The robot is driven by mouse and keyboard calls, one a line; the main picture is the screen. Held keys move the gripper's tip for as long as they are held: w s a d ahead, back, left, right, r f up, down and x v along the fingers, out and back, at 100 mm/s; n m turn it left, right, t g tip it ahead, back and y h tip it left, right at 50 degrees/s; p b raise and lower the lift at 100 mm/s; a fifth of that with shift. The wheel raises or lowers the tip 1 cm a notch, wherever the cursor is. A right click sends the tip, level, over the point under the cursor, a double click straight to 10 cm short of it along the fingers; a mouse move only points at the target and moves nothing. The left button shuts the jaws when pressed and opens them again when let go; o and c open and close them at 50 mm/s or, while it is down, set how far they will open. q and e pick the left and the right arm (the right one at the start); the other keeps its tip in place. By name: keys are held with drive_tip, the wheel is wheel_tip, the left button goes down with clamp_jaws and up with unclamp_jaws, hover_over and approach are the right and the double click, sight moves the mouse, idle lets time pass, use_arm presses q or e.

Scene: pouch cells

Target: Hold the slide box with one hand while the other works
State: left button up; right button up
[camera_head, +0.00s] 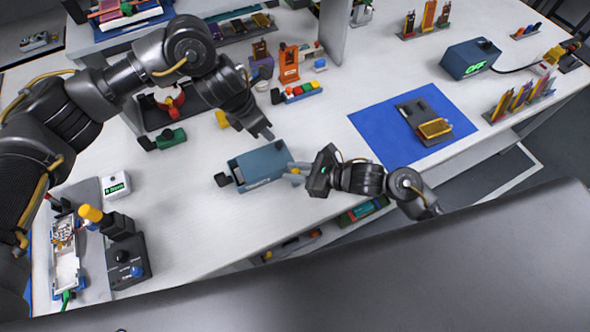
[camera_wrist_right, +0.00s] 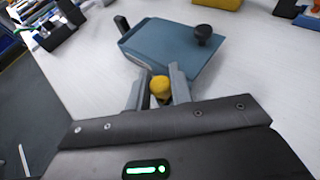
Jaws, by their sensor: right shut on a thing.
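The slide box (camera_head: 258,166) is a blue-grey box near the front middle of the white table. In the right wrist view the slide box (camera_wrist_right: 172,48) shows a flat top, a black knob on its right and a dark piece at its far left corner. My right gripper (camera_head: 294,171) is at the box's right end, its fingers shut on a yellow knob (camera_wrist_right: 160,86). How the knob joins the box is hidden by the fingers. My left gripper (camera_head: 256,132) hangs just behind the box, apart from it, its fingers seemingly spread and empty.
A blue mat (camera_head: 380,136) with a grey holder and yellow part lies to the right. A blue OFF box (camera_head: 470,60) stands at the back right. A black control box (camera_head: 129,262) stands front left.

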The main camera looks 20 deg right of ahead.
use_arm(q)
drive_tip(key=shift+c, duration=0.3)
drive_tip(key=shift+w+r, duration=0.1)
drive_tip(key=shift+r, duration=0.05)
drive_tip(key=shift+c, duration=1.3)
drive_tip(key=shift+w+d+r+t+y, duration=0.3)
drive_tip(key=shift+w+d+r, duration=0.2)
drive_tip(key=shift+d, duration=0.1)
drive_tip(key=c, duration=0.5)
drive_tip(key=n, duration=0.1)
drive_tip(key=d+n, duration=0.1)
drive_tip(key=f+n, duration=0.1)
drive_tip(key=shift+w+d+n, duration=0.35)
drive_tip(key=shift+d+n, duration=0.05)
clamp_jaws()
drive_tip(key=d+n+g, duration=0.1)
drive_tip(key=n, duration=0.7)
drive_tip(key=d+n+g, duration=0.1)
drive_tip(key=n, duration=0.7)
drive_tip(key=d+f+n+g+h, duration=0.1)
drive_tip(key=n, duration=0.7)
drive_tip(key=shift+w+d, duration=0.15)
drive_tip(key=shift+d, duration=0.25)
